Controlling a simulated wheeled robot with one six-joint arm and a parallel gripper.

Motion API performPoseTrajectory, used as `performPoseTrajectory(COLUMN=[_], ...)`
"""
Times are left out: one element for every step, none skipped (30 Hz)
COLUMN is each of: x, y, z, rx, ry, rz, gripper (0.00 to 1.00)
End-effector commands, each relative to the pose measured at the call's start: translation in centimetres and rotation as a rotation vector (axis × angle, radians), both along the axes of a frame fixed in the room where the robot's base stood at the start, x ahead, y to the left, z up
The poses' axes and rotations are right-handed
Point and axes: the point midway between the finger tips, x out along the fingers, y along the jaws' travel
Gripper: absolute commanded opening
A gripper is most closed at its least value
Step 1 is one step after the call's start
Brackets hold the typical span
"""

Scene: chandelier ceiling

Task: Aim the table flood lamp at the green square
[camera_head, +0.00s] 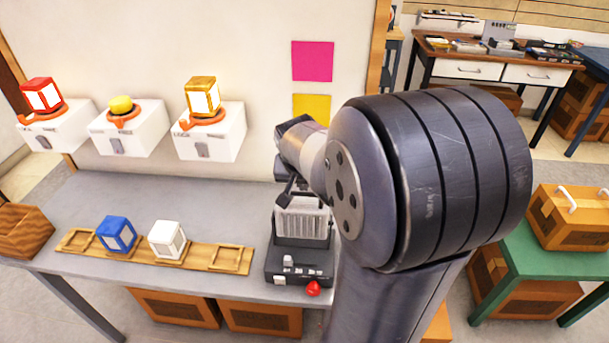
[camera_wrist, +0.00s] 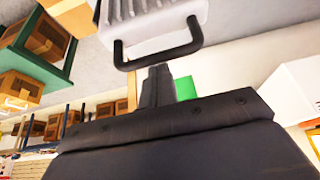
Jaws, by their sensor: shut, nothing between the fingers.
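The table flood lamp (camera_head: 301,224) stands at the right end of the grey table, its pale ribbed housing above a dark base with small switches and a red knob. In the wrist view the ribbed housing (camera_wrist: 150,18) and its black handle (camera_wrist: 160,57) fill the top. My gripper (camera_wrist: 157,72) is shut and empty, its fingertips close to the handle's bar; I cannot tell if they touch. The green square (camera_wrist: 185,88) shows partly behind the fingers in the wrist view. In the head view my arm hides the gripper, and the green square is not seen.
A pink square (camera_head: 312,61) and a yellow square (camera_head: 311,107) are on the wall panel. White boxes (camera_head: 209,131) with colored lamps and a button line the wall at left. A wooden tray (camera_head: 232,258) holds blue and white cubes. A green table (camera_head: 530,254) stands at right.

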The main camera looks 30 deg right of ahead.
Motion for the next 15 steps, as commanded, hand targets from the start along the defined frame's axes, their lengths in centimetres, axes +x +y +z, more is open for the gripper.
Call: performPoseTrajectory(x=[0.0, 0.0, 0.0, 0.0, 0.0, 0.0, 0.0, 0.0, -0.1, -0.1, -0.2, -0.4, -0.6, -0.8, -1.1], y=[0.0, 0.0, 0.0, 0.0, 0.0, 0.0, 0.0, 0.0, 0.0, 0.1, 0.2, 0.3, 0.4, 0.6, 0.7], z=[0.0, 0.0, 0.0, 0.0, 0.0, 0.0, 0.0, 0.0, 0.0, 0.0, -0.1, -0.1, -0.1, -0.2, -0.2], rx=[0.0, 0.0, 0.0, 0.0, 0.0, 0.0, 0.0, 0.0, 0.0, -0.001, -0.001, -0.001, -0.001, -0.001, -0.001], ry=[0.0, 0.0, 0.0, 0.0, 0.0, 0.0, 0.0, 0.0, 0.0, -0.001, -0.001, -0.002, -0.001, -0.001, 0.0], rz=[0.0, 0.0, 0.0, 0.0, 0.0, 0.0, 0.0, 0.0, 0.001, 0.001, 0.001, 0.001, 0.001, 0.001, 0.002], gripper=[0.0, 0.0, 0.0, 0.0, 0.0, 0.0, 0.0, 0.0, 0.0, 0.0, 0.0, 0.0, 0.0, 0.0, 0.0])
